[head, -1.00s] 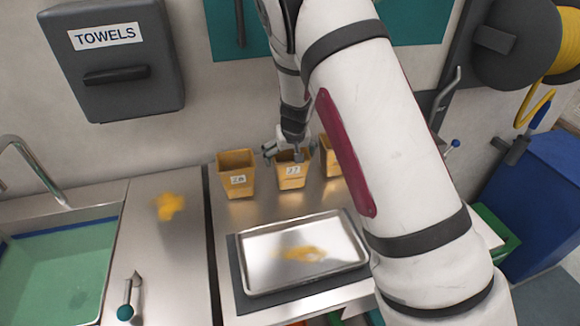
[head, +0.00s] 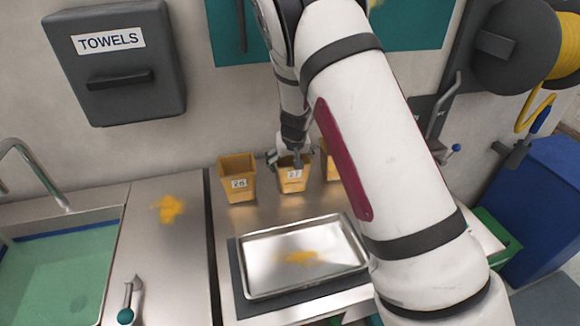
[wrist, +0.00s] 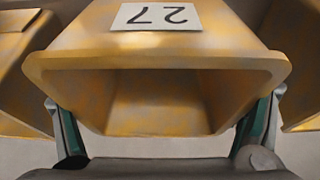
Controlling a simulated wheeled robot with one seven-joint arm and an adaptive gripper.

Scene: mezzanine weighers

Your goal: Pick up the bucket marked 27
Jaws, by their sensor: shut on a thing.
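The bucket marked 27 (head: 292,184) is a tan, tapered, open-topped bucket standing on the steel counter (head: 225,225) between two similar buckets. My gripper (head: 297,161) is at its rim from above and behind, with the arm reaching over from the right. In the wrist view the bucket (wrist: 160,55) fills the middle, its 27 label upside down and its inside looking empty. My gripper's fingers (wrist: 163,125) lie against its two sides, shut on it. I see no clear gap under the bucket.
A bucket marked 26 (head: 238,190) stands close on the left. Another bucket (head: 328,160) on the right is partly hidden by my arm. A metal tray (head: 255,283) lies in front. A sink (head: 60,265) is at the left, and the wall with a towel dispenser (head: 120,75) is behind.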

